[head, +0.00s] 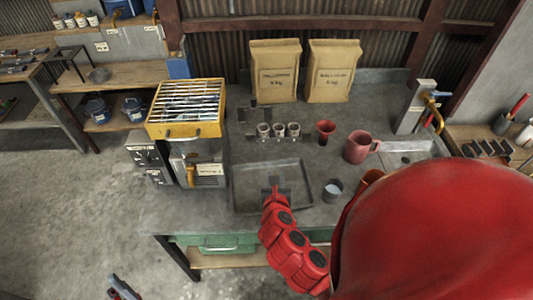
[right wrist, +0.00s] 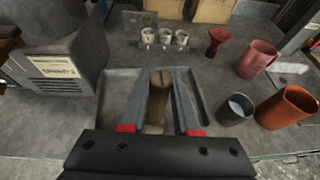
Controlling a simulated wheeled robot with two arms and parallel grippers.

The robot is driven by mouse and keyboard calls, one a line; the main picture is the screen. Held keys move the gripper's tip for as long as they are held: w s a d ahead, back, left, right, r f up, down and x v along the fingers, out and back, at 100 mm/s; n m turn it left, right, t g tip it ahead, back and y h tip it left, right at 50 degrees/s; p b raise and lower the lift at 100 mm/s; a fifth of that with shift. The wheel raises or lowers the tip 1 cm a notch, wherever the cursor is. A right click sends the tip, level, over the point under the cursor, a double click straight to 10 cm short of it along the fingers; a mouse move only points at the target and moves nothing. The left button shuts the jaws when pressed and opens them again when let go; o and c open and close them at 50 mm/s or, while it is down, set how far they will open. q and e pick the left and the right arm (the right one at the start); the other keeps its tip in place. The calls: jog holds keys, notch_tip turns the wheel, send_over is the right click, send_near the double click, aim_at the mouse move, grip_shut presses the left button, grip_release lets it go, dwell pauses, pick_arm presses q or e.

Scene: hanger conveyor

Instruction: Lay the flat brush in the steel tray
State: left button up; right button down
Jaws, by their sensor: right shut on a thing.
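The steel tray (head: 244,190) is a shallow grey rectangle on the bench, and it also shows in the right wrist view (right wrist: 117,90). My right gripper (head: 276,187) is over the tray. In the right wrist view its fingers (right wrist: 160,88) are closed on a brown wooden piece, the flat brush (right wrist: 156,96). The brush's lower end and bristles are hidden, and I cannot tell whether it touches the tray floor. Part of my left gripper (head: 121,288) shows at the bottom left of the head view, away from the bench; its jaws are unclear.
A grey cup (head: 332,190) and an orange mug (right wrist: 287,106) stand right of the tray. A pink mug (head: 358,147), a red cup (head: 325,131) and small white cups (head: 278,130) stand behind. A yellow-topped machine (head: 186,128) stands to the left.

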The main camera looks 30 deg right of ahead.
jog(key=w+d+f+b, duration=0.2)
jog(key=w+b, duration=0.2)
jog(key=w, duration=0.3)
jog(key=w+d+f+b, duration=0.1)
jog(key=w+f+b, duration=0.1)
jog(key=w+b, duration=0.3)
jog(key=shift+x, duration=1.05)
jog(key=shift+w+a+f, duration=0.1)
jog(key=shift+a+f, duration=0.05)
jog(key=shift+a, duration=0.05)
jog(key=c, duration=0.7)
grip_release()
jog(key=shift+o, duration=0.2)
jog(key=shift+r, duration=0.2)
